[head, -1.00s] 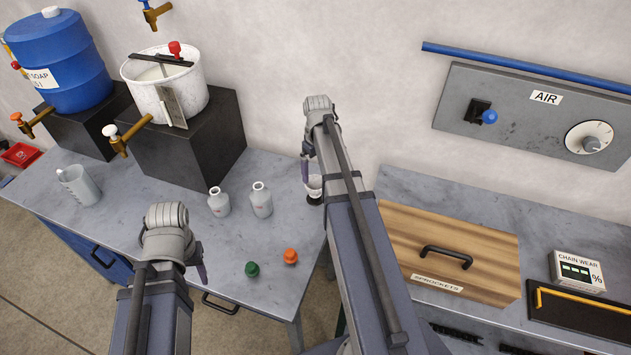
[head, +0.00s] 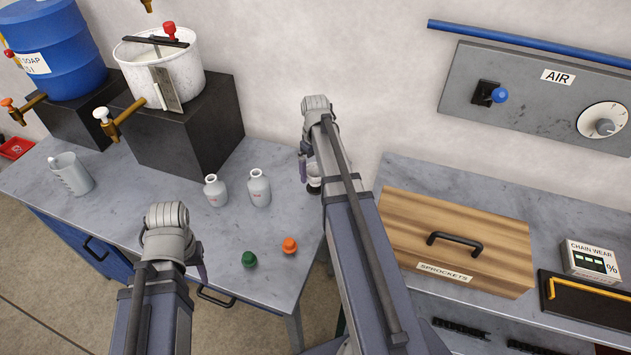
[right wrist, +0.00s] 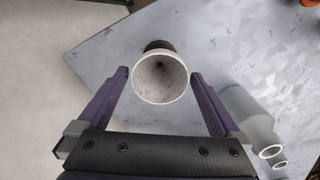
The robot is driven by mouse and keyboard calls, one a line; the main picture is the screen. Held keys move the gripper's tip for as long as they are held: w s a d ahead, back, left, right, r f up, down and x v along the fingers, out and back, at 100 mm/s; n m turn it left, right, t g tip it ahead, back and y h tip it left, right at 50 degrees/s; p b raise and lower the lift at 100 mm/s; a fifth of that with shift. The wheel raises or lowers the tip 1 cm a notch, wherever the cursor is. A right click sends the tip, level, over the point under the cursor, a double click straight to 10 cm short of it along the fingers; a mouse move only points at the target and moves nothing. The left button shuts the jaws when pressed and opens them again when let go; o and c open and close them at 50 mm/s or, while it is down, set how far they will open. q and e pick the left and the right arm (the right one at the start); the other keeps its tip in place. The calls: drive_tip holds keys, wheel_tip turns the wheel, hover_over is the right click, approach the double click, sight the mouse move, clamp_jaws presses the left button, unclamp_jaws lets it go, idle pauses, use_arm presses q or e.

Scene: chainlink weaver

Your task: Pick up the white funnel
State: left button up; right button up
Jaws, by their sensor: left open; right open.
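The white funnel (right wrist: 160,78) shows its round open mouth in the right wrist view, with a dark base behind it. It stands between the two purple fingers of my right gripper (right wrist: 161,75), which is open with a gap on each side. In the head view the funnel (head: 314,171) is near the table's right edge, partly hidden by my right arm. My right gripper (head: 303,166) is mostly hidden there beside it. My left gripper (head: 200,262) is open and empty, over the front of the table, well left of the funnel.
Two white bottles (head: 259,188) stand left of the funnel. A green stopper (head: 249,259) and an orange stopper (head: 289,245) sit nearer the front. A measuring jug (head: 71,174) is at the left. A wooden sprockets box (head: 455,235) is on the right bench.

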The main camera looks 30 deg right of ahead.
sight(315, 173)
wheel_tip(315, 173, down, 2)
drive_tip(key=shift+f+b, duration=0.15)
drive_tip(key=shift+b, duration=0.55)
use_arm(q)
wheel_tip(315, 173, down, 2)
drive_tip(key=shift+f, duration=0.1)
use_arm(e)
drive_tip(key=c, duration=1.1)
drive_tip(key=shift+c, duration=0.2)
drive_tip(key=shift+r, duration=0.25)
use_arm(q)
wheel_tip(315, 173, up, 10)
drive_tip(key=p, duration=1)
use_arm(e)
wheel_tip(315, 173, up, 10)
drive_tip(key=shift+f, duration=0.15)
